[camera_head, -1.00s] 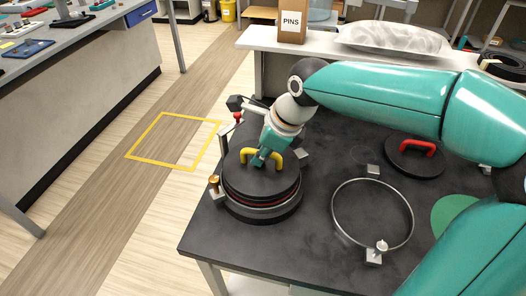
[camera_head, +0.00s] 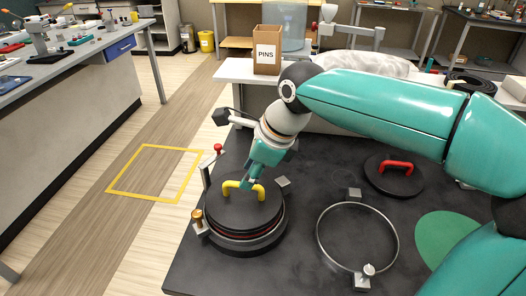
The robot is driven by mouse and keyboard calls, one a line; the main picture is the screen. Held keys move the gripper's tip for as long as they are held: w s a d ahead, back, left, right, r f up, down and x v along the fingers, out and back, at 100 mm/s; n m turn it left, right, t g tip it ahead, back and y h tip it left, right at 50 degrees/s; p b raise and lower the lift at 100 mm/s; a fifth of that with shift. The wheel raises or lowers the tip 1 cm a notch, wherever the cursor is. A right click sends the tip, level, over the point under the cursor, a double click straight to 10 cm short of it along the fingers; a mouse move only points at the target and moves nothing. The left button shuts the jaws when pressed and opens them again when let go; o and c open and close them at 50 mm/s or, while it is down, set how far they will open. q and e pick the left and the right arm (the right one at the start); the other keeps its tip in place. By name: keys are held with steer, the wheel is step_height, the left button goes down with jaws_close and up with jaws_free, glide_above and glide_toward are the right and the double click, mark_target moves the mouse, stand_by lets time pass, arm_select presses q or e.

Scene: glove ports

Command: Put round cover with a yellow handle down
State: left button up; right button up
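The round cover (camera_head: 243,211), a black disc with a yellow handle (camera_head: 230,186), sits level on the round port at the table's left end. A thin red line shows below the cover's edge, above the port's dark base (camera_head: 245,245). My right gripper (camera_head: 248,183) reaches down onto the handle's middle and looks shut on it. It hides part of the handle, and its far finger is hidden. My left gripper is not in view.
A red post (camera_head: 218,148) and a brass knob (camera_head: 196,217) stand close beside the port. An open metal ring (camera_head: 398,238) and a black cover with a red handle (camera_head: 395,181) are to the right. A PINS box (camera_head: 267,56) stands behind.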

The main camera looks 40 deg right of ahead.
steer(key=v, duration=0.6)
steer(key=shift+r+p, duration=0.25)
steer(key=shift+p, duration=0.05)
steer(key=shift+s, duration=0.15)
